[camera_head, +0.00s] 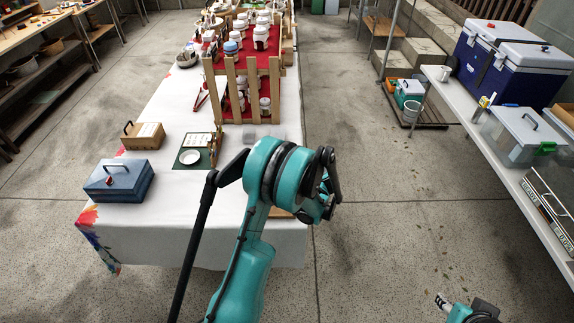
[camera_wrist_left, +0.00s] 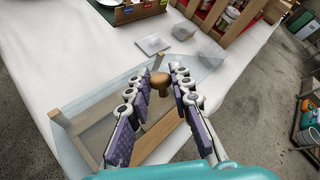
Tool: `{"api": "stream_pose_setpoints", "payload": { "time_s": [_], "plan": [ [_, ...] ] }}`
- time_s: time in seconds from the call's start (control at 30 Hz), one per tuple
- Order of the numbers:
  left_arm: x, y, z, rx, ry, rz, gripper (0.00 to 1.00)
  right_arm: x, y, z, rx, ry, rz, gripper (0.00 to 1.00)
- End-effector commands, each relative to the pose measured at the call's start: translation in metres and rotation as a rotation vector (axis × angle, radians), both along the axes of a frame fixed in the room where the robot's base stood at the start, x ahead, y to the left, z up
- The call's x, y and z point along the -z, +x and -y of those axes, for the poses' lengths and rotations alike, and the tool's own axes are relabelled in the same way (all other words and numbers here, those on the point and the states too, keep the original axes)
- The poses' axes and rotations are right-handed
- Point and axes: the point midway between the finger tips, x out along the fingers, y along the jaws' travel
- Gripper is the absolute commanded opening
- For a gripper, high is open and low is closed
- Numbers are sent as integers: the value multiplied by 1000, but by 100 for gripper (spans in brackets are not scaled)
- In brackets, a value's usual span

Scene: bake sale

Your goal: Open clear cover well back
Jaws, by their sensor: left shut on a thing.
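The clear cover (camera_wrist_left: 95,92) is a see-through panel on a wood-framed box on the white-clothed table in the left wrist view. It carries a round wooden knob (camera_wrist_left: 160,86). My left gripper (camera_wrist_left: 168,88) is shut on the knob, with a finger on either side of it. I cannot tell how far the cover is tilted. In the head view my teal left arm hides most of the box; only a wooden edge (camera_head: 281,213) shows. My right gripper (camera_head: 442,302) is at the bottom right, away from the table; its finger state is unclear.
A white square (camera_wrist_left: 153,44) and a clear block lie beyond the box. A blue case (camera_head: 118,182), a wooden box (camera_head: 143,136) and a wooden rack (camera_head: 245,97) stand on the table.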

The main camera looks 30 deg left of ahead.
Motion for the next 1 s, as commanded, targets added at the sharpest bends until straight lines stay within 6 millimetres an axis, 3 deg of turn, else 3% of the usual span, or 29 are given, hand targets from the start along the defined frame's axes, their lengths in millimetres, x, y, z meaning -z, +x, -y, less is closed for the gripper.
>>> {"api": "stream_pose_setpoints", "payload": {
  "time_s": [0.1,0.43,0.87,1.0],
  "plan": [
    [-14,-8,-13,-5,-94,59,0,-12,0,0,0,0,0,40],
    [-30,-29,-47,-6,-359,225,0,-27,0,0,0,0,0,40],
    [-30,-56,-93,-6,-690,432,0,-24,0,0,0,0,0,40],
    [-27,-61,-102,-1,-699,434,0,-20,0,0,0,0,0,40]
  ]
}}
